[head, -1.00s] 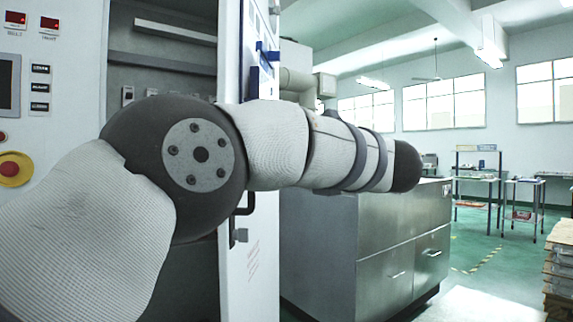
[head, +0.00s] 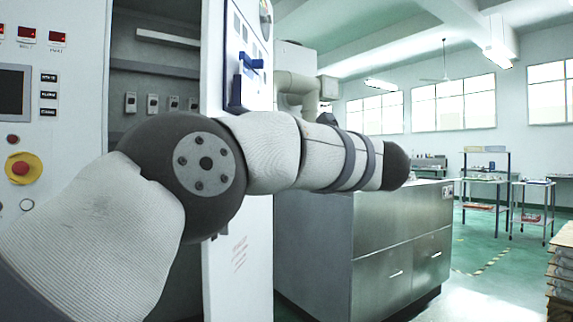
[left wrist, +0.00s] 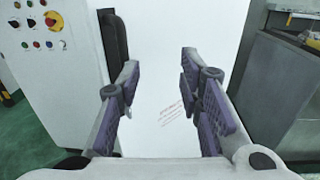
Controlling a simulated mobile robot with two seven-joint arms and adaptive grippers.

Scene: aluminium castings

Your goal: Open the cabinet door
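The cabinet door (head: 238,265) is a tall white panel standing open beside the grey cabinet interior (head: 150,75) in the head view. It has a blue latch-like part high on it. My left arm crosses in front of the door and hides its middle; the left gripper is hidden in this view. In the left wrist view, the left gripper (left wrist: 159,62) is open, its two fingers apart with nothing between them, in front of a white panel (left wrist: 165,30) with small red print. A dark vertical bar (left wrist: 115,40) shows behind the left finger. My right gripper is not in view.
A control panel with a red button (head: 22,168) is left of the opening. A steel drawer cabinet (head: 400,245) stands close on the right of the door. Stacked boards (head: 562,260) are at the far right. Green floor is open beyond.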

